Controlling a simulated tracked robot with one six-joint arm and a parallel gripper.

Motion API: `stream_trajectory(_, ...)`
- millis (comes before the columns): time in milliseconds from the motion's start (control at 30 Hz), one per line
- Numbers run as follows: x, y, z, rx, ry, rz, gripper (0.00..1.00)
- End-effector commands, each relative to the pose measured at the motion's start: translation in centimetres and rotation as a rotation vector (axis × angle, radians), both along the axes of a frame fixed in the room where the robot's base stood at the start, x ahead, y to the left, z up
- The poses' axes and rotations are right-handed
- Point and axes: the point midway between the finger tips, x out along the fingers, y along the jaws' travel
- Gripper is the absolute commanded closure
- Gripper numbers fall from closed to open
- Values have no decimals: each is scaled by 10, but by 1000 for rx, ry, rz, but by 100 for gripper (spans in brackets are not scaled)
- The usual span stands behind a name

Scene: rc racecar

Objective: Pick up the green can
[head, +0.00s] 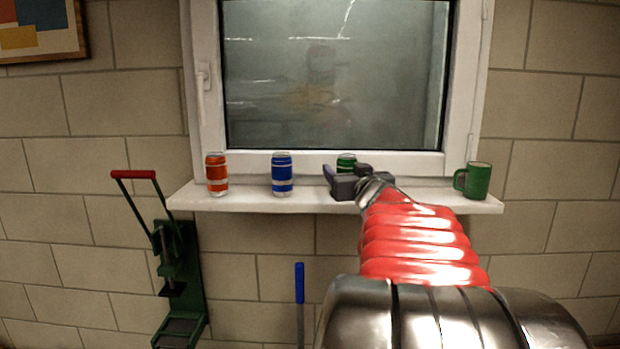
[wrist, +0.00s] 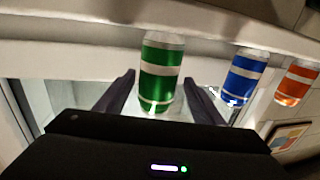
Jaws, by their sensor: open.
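The green can (head: 346,161) stands on the white window sill, mostly hidden behind my gripper in the head view; only its top shows. In the wrist view the green can (wrist: 161,72), with white bands, appears between the two open fingers. My gripper (head: 346,172) is open in front of the can, and it also shows in the wrist view (wrist: 158,95). One finger is on each side of the can in that view. Whether either finger touches it I cannot tell.
On the sill (head: 240,202) stand an orange can (head: 217,176) and a blue can (head: 282,175) to the left, and a green mug (head: 474,181) to the right. The window (head: 335,80) is behind. A green press-like tool (head: 175,260) stands below left.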

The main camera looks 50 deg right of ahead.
Motion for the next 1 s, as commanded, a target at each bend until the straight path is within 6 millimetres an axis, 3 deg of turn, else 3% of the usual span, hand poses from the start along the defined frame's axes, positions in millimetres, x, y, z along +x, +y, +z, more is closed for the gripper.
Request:
stream_trajectory(333, -4, -3, 0, 0, 0, -8, 39)
stream_trajectory(900, -5, -4, 0, 0, 0, -10, 79)
stream_trajectory(1000, -5, -4, 0, 0, 0, -11, 81)
